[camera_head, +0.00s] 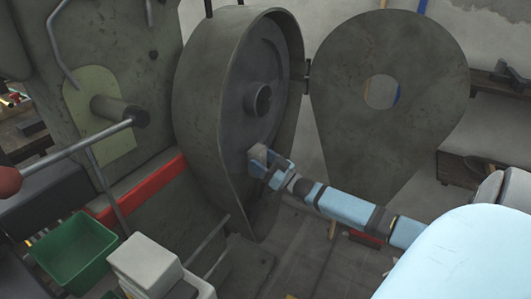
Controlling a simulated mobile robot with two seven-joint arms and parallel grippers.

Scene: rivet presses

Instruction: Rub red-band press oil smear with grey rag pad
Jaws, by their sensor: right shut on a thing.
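The press with the red band (140,196) fills the left and middle of the view. Its drop-shaped housing (188,115) is open, with a round hub (260,98) inside. My right gripper (266,160) reaches in from the right and is shut on a small grey pad (257,151), just below the hub. The pad is at or close to the inner face of the housing; I cannot tell whether they touch. No oil smear stands out clearly from the dark, mottled metal. My left gripper is not in view.
The drop-shaped cover (425,75) hangs open to the right on a hinge. A lever with a red knob (8,182) sticks out at the left. A green bin (75,252) and a pale box (146,262) stand at the lower left.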

